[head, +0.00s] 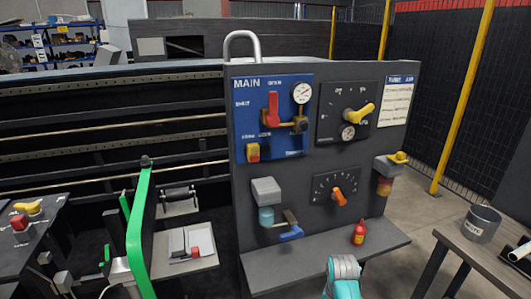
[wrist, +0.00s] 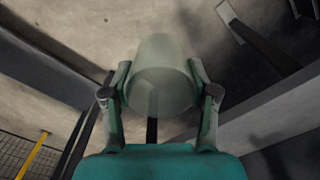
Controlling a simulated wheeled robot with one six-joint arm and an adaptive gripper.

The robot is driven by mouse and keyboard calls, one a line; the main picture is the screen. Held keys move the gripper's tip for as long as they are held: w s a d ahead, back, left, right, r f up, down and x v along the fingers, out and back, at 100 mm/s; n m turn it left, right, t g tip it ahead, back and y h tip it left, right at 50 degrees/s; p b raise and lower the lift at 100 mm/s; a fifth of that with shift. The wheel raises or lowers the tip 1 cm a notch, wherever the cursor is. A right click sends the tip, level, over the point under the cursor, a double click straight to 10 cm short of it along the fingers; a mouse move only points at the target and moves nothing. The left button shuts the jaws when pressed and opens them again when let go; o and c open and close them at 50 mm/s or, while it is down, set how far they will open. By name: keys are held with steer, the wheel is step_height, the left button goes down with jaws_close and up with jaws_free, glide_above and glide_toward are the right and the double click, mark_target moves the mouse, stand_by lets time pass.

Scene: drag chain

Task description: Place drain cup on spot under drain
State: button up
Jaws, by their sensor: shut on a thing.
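My gripper (wrist: 160,82) is shut on the drain cup (wrist: 160,60), a pale, translucent cup. Its two fingers press on the cup's left and right sides in the wrist view. The cup does not show in the head view, where only a teal part of my arm shows at the bottom. In the head view, a grey filter unit with a blue bowl (head: 266,215) hangs on the panel, with a blue-handled valve (head: 291,232) at its lower right, which may be the drain. The grey shelf (head: 310,262) runs below it. I cannot make out a marked spot on the shelf.
A small red bottle (head: 359,233) stands on the shelf's right part. The dark panel (head: 315,165) carries valves, dials and a gauge. A side table (head: 485,250) with a metal can (head: 482,223) is at the right. A green curved bar (head: 137,235) stands left. The shelf's left part looks clear.

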steer(key=s+a+f+n, duration=0.1)
steer(key=s+f+n, duration=0.4)
steer(key=s, duration=0.5)
step_height(320, 180, down, 3)
steer(key=shift+s+a+r, duration=0.15)
steer(key=shift+s+a, duration=0.2)
steer(key=shift+a, duration=0.05)
steer(key=shift+s, duration=0.1)
